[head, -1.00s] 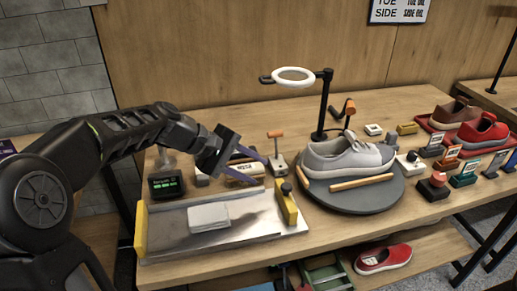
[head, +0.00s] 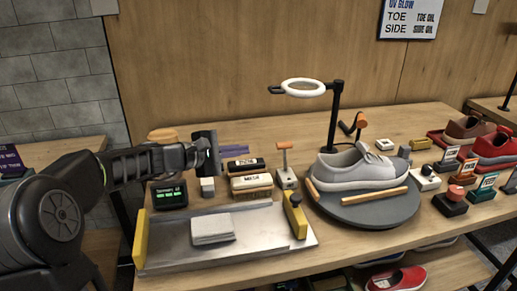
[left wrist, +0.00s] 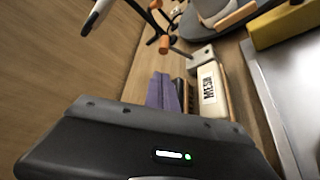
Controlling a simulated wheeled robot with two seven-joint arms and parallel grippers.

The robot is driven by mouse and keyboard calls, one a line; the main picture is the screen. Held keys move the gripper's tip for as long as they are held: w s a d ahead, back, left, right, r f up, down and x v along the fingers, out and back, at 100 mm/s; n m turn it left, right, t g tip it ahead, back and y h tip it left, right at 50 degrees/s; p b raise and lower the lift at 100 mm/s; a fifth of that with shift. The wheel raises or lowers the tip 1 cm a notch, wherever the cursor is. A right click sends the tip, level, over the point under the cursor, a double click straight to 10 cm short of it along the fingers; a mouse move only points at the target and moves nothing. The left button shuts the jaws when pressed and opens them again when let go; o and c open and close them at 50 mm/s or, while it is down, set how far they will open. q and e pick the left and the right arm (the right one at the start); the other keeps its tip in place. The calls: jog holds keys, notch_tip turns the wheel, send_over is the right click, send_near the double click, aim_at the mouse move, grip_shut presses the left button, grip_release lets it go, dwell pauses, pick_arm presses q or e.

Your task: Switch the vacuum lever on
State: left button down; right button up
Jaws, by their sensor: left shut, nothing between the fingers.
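The lever (head: 284,159) has an orange cross handle on a thin upright stem, on a small pale base (head: 286,179) behind the tray's yellow right end. It also shows in the left wrist view, with its orange handle (left wrist: 167,45) beyond the fingers. No label names it as the vacuum lever. My left gripper (head: 247,149) has purple fingers, shut and empty. They point right toward the lever, behind the MESH block, with a gap to the stem. They also show in the left wrist view (left wrist: 162,77). My right gripper is not in view.
The MESH block (head: 251,184) and a dark-topped block (head: 247,167) stand left of the lever. A metal tray (head: 180,250) lies in front. A grey sneaker (head: 355,168) sits on a round turntable (head: 370,211) at right, below a ring lamp (head: 303,88).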

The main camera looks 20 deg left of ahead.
aim_at(285, 157)
pick_arm(q)
jog(key=x, duration=1)
jog(key=shift+p, duration=0.4)
jog(key=shift+s, duration=0.1)
